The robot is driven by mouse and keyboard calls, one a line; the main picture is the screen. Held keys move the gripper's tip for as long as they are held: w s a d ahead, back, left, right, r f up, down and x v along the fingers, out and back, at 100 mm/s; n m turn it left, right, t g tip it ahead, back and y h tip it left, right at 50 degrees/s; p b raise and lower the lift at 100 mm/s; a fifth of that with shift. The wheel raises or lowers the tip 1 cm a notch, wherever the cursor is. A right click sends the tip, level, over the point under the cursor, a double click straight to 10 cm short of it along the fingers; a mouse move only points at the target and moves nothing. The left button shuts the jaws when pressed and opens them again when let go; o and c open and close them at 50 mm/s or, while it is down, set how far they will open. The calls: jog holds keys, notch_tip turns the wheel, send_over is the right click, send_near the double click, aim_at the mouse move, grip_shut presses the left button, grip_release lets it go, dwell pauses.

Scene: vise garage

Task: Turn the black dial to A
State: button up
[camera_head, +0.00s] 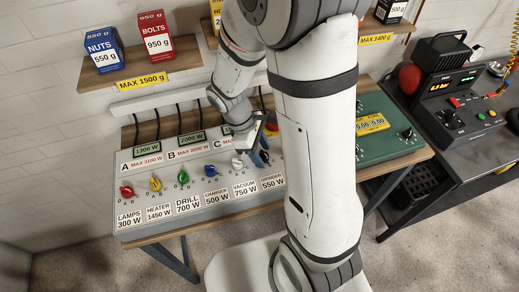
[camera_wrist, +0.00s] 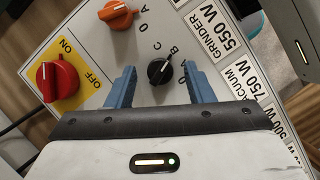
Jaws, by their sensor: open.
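In the wrist view the black dial (camera_wrist: 160,70) sits on the light panel face, with letters and a 0 printed around it. A pale pointer mark shows on its upper right, but I cannot tell which letter it meets. My gripper (camera_wrist: 158,67) is open, its two blue fingers on either side of the dial in the picture. I cannot tell how far the fingertips are from the panel. In the head view my gripper (camera_head: 260,156) is at the right part of the power panel (camera_head: 213,188), and my arm hides the black dial.
An orange dial (camera_wrist: 118,14) and a red switch (camera_wrist: 57,80) on a yellow ON/OFF plate lie near the black dial. A green unit (camera_head: 385,125) stands to the right.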

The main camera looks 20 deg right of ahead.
jog(key=shift+a, duration=0.1)
jog(key=c, duration=1)
jog(key=shift+m+g, duration=0.4)
jog(key=shift+m, duration=0.5)
jog(key=shift+d+m+y, duration=0.2)
jog(key=shift+m+y, duration=0.2)
jog(key=shift+m, duration=0.7)
jog(key=shift+d+m+g+y, duration=0.1)
jog(key=shift+m+g+y, duration=0.4)
jog(key=shift+m, duration=0.8)
jog(key=shift+f+m, duration=0.1)
jog(key=shift+m, duration=0.6)
jog(key=o, duration=1)
jog(key=shift+w, duration=0.1)
